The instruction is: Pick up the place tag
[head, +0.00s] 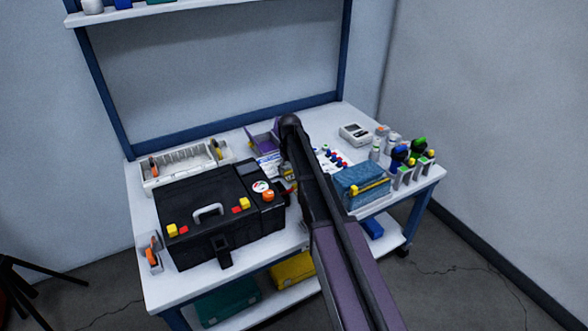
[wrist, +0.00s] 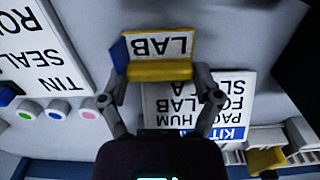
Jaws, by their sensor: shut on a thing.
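The place tag (wrist: 160,58) is a small white plate with the word LAB, upside down in the wrist view, with a yellow bar along its lower edge and a blue end at left. My gripper (wrist: 161,78) has one finger at each end of the tag and is shut on it. A printed kit card (wrist: 195,105) lies beyond and below the tag; whether the tag touches the surface, I cannot tell. In the head view my arm hides most of the gripper and the tag.
A black case (head: 220,215) stands on the table at left of my arm, close to the gripper. A blue box (head: 362,182) and several bottles stand at right. A white rack (head: 185,168) and a purple bin (head: 262,138) are behind. A second printed card (wrist: 38,50) lies nearby.

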